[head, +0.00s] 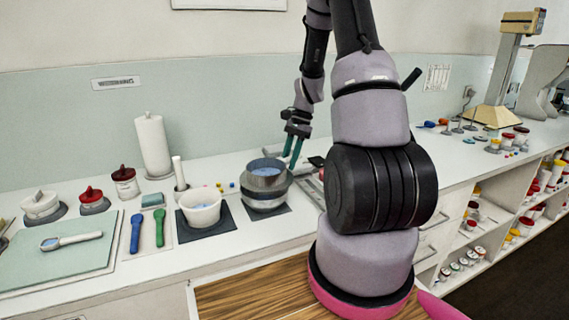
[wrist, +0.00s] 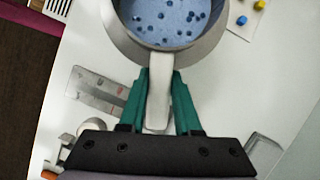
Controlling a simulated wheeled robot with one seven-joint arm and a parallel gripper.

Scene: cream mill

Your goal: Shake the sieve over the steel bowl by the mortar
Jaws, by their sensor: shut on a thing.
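My gripper (head: 293,150) is shut on the handle of the sieve, a round steel-walled vessel (head: 266,181). It also shows in the wrist view (wrist: 158,85), with the pale handle between its green fingers. The sieve (wrist: 165,40) holds pale blue powder with several dark blue lumps. The steel bowl (head: 266,201) stands on a dark mat, directly below the sieve; its wider rim shows around the sieve in the wrist view (wrist: 121,42). I cannot tell whether sieve and bowl touch. The white mortar (head: 201,217), with blue material inside, stands left of the bowl.
A white pestle (head: 179,173) stands behind the mortar. Blue (head: 136,232) and green (head: 160,227) spoons lie to the left, beside a pale green board (head: 75,265) with a scoop. A paper roll (head: 152,145) stands at the back. A metal ruler-like plate (wrist: 102,92) lies near my gripper.

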